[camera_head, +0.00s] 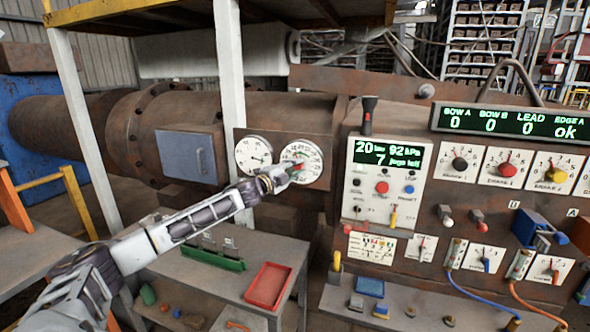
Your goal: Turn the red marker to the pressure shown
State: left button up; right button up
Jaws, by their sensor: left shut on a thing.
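Two round white gauges sit side by side on a rusty panel at the picture's middle: the left gauge (254,154) and the right gauge (314,160). My left gripper (288,174) reaches up from the lower left to the lower left face of the right gauge. It is shut on the small red marker (298,168), which shows at its fingertips and is partly hidden by them. The marker's exact reading on the dial is too small to tell. A green display (388,153) right of the gauges shows 20, 92 kPa and 7. My right gripper is not in view.
The control panel (400,190) with knobs and buttons stands right of the gauges. A grey post (230,100) rises beside the left gauge. Below my arm is a grey bench with a red tray (268,286) and a green rack (212,259).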

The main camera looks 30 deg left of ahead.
pick_arm(q)
jog(key=shift+r+m+g, duration=0.15)
jog(key=shift+m+g, duration=0.65)
jog(key=shift+m, duration=1.1)
jog(key=shift+d+m, duration=0.1)
jog(key=shift+m, duration=0.2)
dwell(0.4)
jog(key=o, duration=1)
jog(key=shift+o, duration=0.2)
jog(key=shift+s, duration=0.2)
jog(key=shift+s+a, duration=0.25)
jog(key=shift+s, duration=0.4)
jog(key=s+a, duration=0.1)
jog(key=s, duration=0.9)
jog(key=shift+a+r, duration=0.15)
jog(key=shift+r, duration=0.25)
